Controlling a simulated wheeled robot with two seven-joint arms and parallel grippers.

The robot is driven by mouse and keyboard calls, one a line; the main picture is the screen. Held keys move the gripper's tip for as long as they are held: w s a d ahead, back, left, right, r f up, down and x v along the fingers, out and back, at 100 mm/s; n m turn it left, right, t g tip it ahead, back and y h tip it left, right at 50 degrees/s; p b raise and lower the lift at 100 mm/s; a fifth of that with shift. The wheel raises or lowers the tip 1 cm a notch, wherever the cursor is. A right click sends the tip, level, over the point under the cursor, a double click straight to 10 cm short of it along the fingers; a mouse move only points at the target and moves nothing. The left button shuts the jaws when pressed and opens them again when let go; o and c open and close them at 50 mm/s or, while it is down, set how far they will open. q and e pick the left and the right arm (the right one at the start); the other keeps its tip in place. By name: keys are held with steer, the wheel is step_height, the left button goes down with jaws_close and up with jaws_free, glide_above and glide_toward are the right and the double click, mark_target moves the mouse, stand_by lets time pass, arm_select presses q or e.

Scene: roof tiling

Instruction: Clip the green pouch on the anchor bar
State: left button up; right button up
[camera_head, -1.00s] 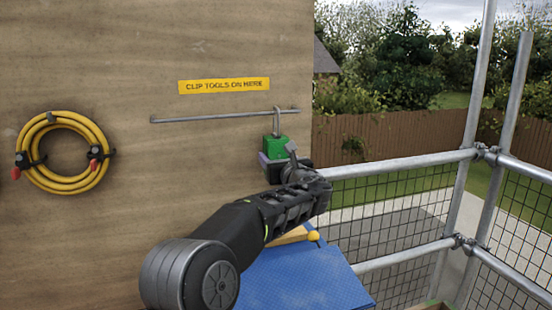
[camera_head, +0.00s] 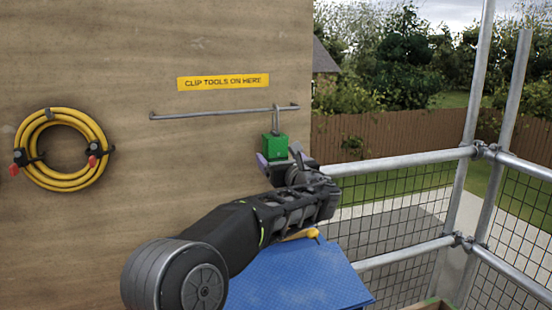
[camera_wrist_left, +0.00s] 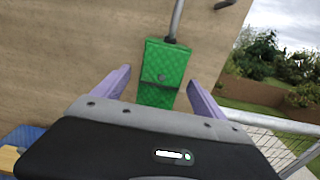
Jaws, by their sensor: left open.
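The green pouch (camera_head: 274,147) hangs from the grey anchor bar (camera_head: 215,115) near the bar's right end, with its metal hook (camera_head: 276,121) reaching up to the bar. My left gripper (camera_head: 279,159) is open just in front of and below the pouch. In the left wrist view the pouch (camera_wrist_left: 164,69) shows between and beyond the two spread purple fingers (camera_wrist_left: 157,92), with clear gaps on both sides. The hook's top contact with the bar is small in the head view. My right gripper is in neither view.
A yellow "CLIP TOOLS ON HERE" label (camera_head: 223,82) is above the bar. A coiled yellow hose (camera_head: 62,187) hangs at left. A blue surface (camera_head: 300,278) with a yellow-handled tool (camera_head: 302,235) lies below my arm. Scaffold rails (camera_head: 400,162) with mesh stand at right.

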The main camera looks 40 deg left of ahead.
arm_select(q)
steer(key=shift+v, duration=2.1)
